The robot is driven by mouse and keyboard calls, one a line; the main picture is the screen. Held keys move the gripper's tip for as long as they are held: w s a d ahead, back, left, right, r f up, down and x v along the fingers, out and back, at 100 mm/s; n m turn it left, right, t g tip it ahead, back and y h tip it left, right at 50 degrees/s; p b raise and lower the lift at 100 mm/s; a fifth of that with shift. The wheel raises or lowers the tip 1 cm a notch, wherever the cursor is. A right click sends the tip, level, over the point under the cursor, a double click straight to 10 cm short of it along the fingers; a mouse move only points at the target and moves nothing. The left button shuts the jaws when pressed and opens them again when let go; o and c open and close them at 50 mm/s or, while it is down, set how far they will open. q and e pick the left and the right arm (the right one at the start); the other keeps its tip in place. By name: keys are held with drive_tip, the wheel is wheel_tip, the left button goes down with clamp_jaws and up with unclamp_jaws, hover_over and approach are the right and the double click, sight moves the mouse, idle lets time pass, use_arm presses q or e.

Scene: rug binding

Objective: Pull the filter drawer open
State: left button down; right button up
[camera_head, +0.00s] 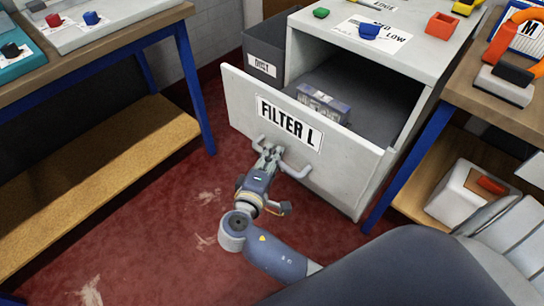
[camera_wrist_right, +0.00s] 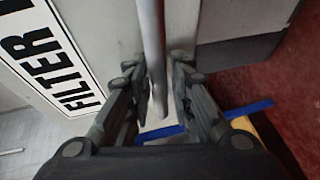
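The filter drawer (camera_head: 235,100) is a grey drawer with a white label reading "FILTER L", standing well out from its cabinet. Its light grey bar handle (camera_head: 296,172) is on the front face, and the bar also shows in the right wrist view (camera_wrist_right: 151,40). My right gripper (camera_head: 268,155) is at the left part of the handle. A grey boxed item (camera_head: 323,103) lies inside the drawer. My left gripper is not in view.
A dark bin (camera_head: 263,65) labelled "DUST" stands left of the drawer. A workbench with blue legs (camera_head: 195,90) is on the left, another bench (camera_head: 500,108) on the right. The red floor (camera_head: 150,225) before the drawer is clear apart from my arm.

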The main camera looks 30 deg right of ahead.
drive_tip(key=v, duration=1.2)
idle(0.4)
